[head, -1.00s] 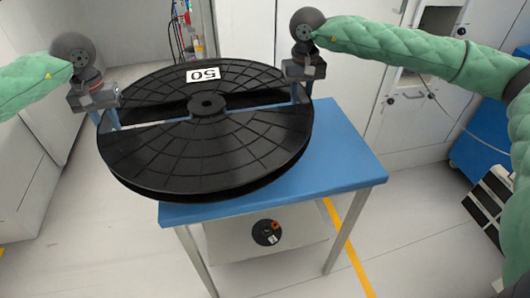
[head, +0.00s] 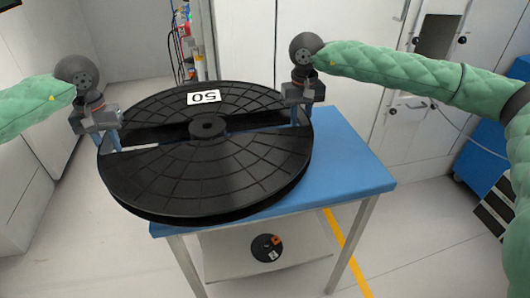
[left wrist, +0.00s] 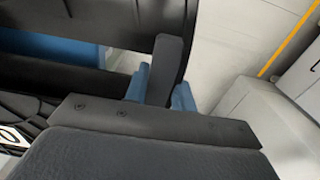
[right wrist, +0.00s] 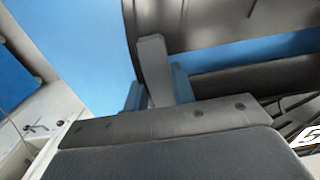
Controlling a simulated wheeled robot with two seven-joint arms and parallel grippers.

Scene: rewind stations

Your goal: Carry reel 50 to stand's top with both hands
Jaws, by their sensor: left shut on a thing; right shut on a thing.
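Reel 50 (head: 205,175) is a large black spoked disc with a white "50" label, lying roughly flat over the blue-topped stand (head: 345,170). Its left part overhangs the stand's left edge. I cannot tell whether it touches the top. My left gripper (head: 110,140) is shut on the reel at its left side, by the slot across the disc. My right gripper (head: 300,113) is shut on it at the opposite side. The reel also shows between the fingers in the left wrist view (left wrist: 115,22) and the right wrist view (right wrist: 215,22).
A small black reel (head: 266,247) lies on the stand's lower shelf (head: 222,263). Cabinets (head: 400,110) stand behind and to the right. A pole with coloured items (head: 186,45) is behind the reel. Yellow tape (head: 352,255) marks the floor. The stand's right side is bare.

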